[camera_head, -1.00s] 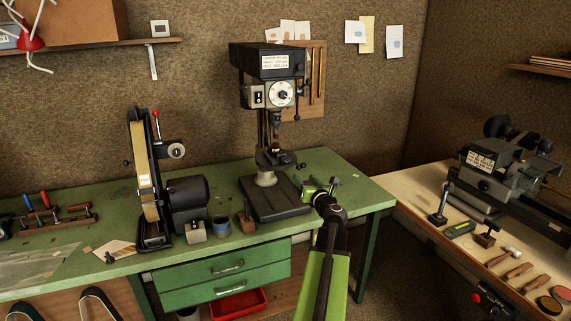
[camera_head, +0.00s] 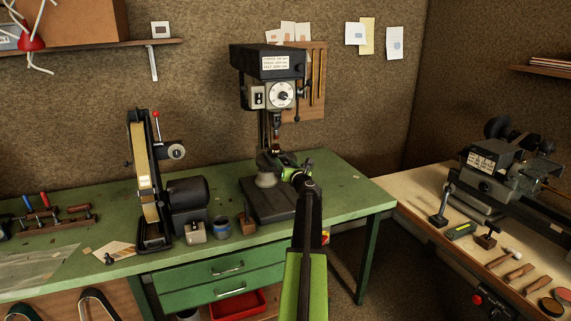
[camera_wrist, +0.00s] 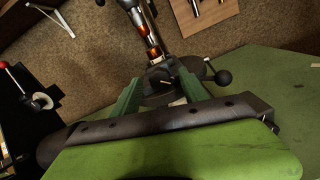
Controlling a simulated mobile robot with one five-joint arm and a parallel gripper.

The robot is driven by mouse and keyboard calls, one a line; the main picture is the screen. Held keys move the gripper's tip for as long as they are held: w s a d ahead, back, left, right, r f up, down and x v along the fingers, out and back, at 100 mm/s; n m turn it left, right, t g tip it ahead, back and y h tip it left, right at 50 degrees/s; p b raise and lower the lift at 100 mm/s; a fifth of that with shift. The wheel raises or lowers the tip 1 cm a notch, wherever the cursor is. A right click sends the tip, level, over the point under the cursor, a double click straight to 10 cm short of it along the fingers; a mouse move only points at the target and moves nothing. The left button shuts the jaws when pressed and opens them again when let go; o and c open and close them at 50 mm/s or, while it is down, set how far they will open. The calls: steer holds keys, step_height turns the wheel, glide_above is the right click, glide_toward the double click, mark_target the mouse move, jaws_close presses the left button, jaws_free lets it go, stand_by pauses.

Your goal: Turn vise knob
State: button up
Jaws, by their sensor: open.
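The small dark vise (camera_wrist: 162,78) sits on the drill press table, under the chuck (camera_wrist: 150,40). A round black knob (camera_wrist: 223,77) on a short rod shows just right of it in the wrist view. My gripper (camera_wrist: 157,88) is open, with its two green fingers pointing at the vise and a dark part of it between their tips. The knob lies outside the right finger. In the head view my gripper (camera_head: 285,163) is at the drill press table and hides much of the vise. I cannot tell whether the fingers touch anything.
The drill press (camera_head: 267,63) stands on the green bench (camera_head: 345,178). A belt sander (camera_head: 150,180) and a blue-rimmed tin (camera_head: 221,227) are to the left. A second bench (camera_head: 415,208) with a machine (camera_head: 495,175) is to the right. Bare bench lies right of the press.

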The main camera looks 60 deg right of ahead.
steer(key=shift+w+d, duration=0.4)
steer(key=shift+w, duration=0.05)
jaws_close()
steer(key=shift+m, duration=0.3)
jaws_free()
steer(key=shift+s+a, duration=0.1)
